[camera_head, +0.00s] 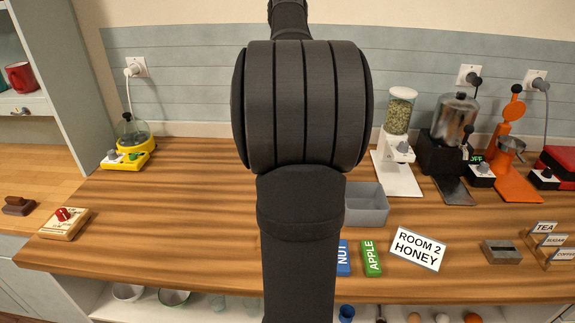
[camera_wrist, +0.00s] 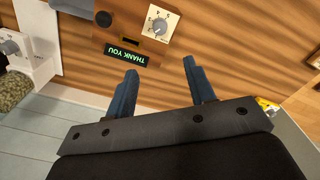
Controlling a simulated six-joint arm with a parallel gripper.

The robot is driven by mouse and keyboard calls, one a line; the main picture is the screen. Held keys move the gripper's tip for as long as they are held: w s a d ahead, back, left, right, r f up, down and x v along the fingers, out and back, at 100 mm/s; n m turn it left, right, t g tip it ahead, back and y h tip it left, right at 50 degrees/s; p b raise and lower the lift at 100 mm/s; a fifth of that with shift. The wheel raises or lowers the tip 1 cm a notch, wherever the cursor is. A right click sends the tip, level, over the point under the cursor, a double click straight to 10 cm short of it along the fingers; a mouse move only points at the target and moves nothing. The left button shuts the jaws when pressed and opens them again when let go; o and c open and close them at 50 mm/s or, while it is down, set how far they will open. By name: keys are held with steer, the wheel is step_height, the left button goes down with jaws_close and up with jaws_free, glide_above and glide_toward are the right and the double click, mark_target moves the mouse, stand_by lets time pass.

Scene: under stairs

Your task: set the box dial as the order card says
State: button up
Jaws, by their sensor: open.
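The order card (camera_head: 418,249) is white and reads "ROOM 2 HONEY"; it stands on the counter right of my arm in the head view. In the wrist view a brown box shows upside down, with a white-plated dial (camera_wrist: 160,22), a black round part and a dark display (camera_wrist: 126,54) in green letters, "THANK YOU". The dial's marks are too small to read. My arm hides this box in the head view. My gripper (camera_wrist: 160,65) is open and empty in the wrist view, its blue-grey fingers apart from the dial. The gripper is hidden in the head view.
A wooden box with a red knob (camera_head: 62,222) lies at the counter's left. A grey bin (camera_head: 367,208), blue (camera_head: 343,257) and green APPLE (camera_head: 371,258) blocks lie right of my arm. Appliances line the back right. The counter left of my arm is mostly clear.

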steer(key=shift+n, duration=0.7)
step_height(320, 180, down, 18)
steer(key=shift+r, duration=0.2)
steer(key=c, duration=1)
steer(key=shift+o, duration=0.2)
steer(key=shift+m, duration=1.4)
steer(key=o, duration=1)
steer(key=shift+c, duration=0.2)
